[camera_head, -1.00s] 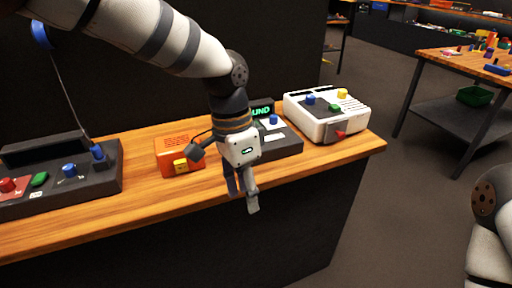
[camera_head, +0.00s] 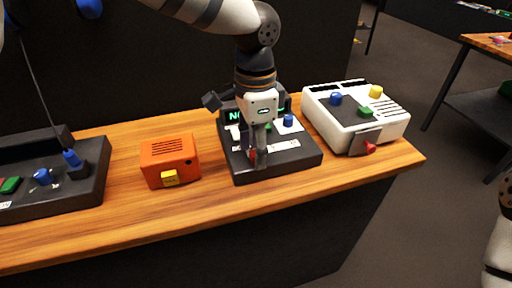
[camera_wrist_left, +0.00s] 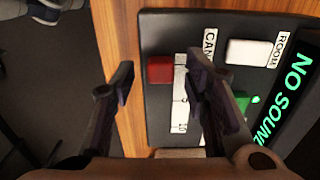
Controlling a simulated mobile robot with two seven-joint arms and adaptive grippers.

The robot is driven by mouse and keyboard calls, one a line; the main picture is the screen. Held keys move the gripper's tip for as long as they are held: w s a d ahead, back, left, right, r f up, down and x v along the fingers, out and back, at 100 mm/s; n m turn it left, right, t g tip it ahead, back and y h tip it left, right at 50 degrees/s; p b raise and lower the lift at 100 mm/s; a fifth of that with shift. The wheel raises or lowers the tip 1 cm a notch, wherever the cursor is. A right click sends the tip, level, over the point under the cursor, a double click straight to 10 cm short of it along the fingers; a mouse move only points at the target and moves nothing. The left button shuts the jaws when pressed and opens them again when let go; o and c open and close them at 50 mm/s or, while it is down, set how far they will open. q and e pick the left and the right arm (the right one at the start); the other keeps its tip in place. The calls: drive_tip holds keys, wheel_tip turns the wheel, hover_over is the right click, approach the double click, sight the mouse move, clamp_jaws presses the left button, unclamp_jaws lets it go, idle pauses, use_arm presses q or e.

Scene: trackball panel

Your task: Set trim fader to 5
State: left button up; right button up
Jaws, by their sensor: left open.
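A dark panel (camera_head: 300,158) with a lit green display (camera_wrist_left: 300,85) lies under my left gripper (camera_head: 255,150). In the left wrist view, a red cap (camera_wrist_left: 160,69) sits beside a white scale strip (camera_wrist_left: 181,100) marked 5 and 10, near the end away from the 10. It looks like the fader's cap; no trim label is readable. My left gripper (camera_wrist_left: 168,88) is open, its fingers on either side of the cap's column, apart from it in the picture. Whether they are at the cap's height is unclear. My right gripper is out of view.
A white cap (camera_wrist_left: 247,52) and a green knob (camera_wrist_left: 242,102) sit close by on the panel. An orange box (camera_head: 168,158) stands left, a white device (camera_head: 355,115) right, and another dark panel (camera_head: 85,190) far left. The wooden bench (camera_head: 215,205) is clear along its front.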

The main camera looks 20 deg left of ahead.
sight(278, 156)
use_arm(q)
drive_tip(key=shift+f, duration=0.35)
drive_tip(key=shift+c, duration=0.3)
clamp_jaws()
drive_tip(key=shift+w+d+f, duration=0.1)
drive_tip(key=shift+w+d, duration=0.1)
drive_tip(key=shift+w, duration=0.05)
drive_tip(key=w+d, duration=0.1)
drive_tip(key=d, duration=0.1)
drive_tip(key=w+d+b, duration=0.1)
drive_tip(key=shift+w+d, duration=0.15)
drive_tip(key=shift+d, duration=0.2)
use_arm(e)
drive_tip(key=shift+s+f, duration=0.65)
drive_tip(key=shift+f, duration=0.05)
